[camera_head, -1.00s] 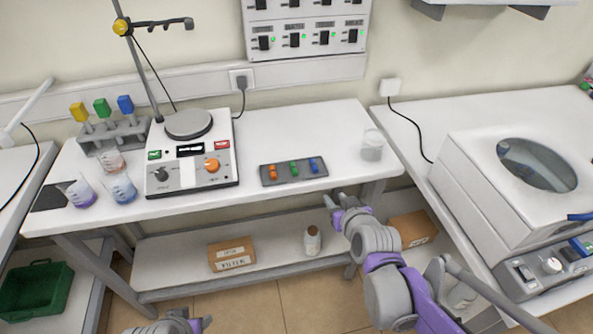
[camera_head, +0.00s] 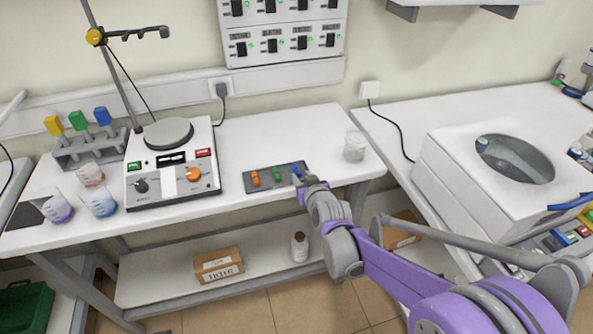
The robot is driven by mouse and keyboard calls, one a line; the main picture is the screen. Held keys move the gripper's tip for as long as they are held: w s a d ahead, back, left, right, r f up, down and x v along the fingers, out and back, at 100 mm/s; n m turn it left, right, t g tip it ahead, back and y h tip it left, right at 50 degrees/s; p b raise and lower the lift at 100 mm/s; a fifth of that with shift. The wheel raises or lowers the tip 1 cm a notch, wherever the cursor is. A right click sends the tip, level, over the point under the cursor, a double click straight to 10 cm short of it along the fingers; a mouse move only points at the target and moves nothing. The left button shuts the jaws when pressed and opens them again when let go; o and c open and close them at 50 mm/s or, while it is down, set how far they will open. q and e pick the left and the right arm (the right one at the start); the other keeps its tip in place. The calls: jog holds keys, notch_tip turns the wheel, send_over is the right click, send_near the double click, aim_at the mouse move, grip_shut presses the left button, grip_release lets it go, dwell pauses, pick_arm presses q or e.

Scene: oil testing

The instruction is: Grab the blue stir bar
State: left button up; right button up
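A dark grey tray (camera_head: 266,185) lies near the front edge of the white table. It holds an orange stir bar (camera_head: 255,179), a green stir bar (camera_head: 277,174) and the blue stir bar (camera_head: 296,170) at its right end. My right gripper (camera_head: 298,180) is over the right end of the tray, at the blue stir bar, and hides most of it. The fingers are too small and covered to tell whether they are open, shut or touching the bar. My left gripper is outside the view.
A hotplate stirrer (camera_head: 170,170) stands left of the tray, with beakers (camera_head: 99,202) and a rack of coloured-topped items (camera_head: 90,148) farther left. A clear beaker (camera_head: 354,146) stands to the right. The table behind the tray is clear. A white machine (camera_head: 470,190) stands at right.

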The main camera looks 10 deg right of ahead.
aim_at(297, 170)
jog(key=x, duration=0.2)
jog(key=shift+w+f, duration=0.15)
jog(key=shift+w, duration=0.05)
grip_shut()
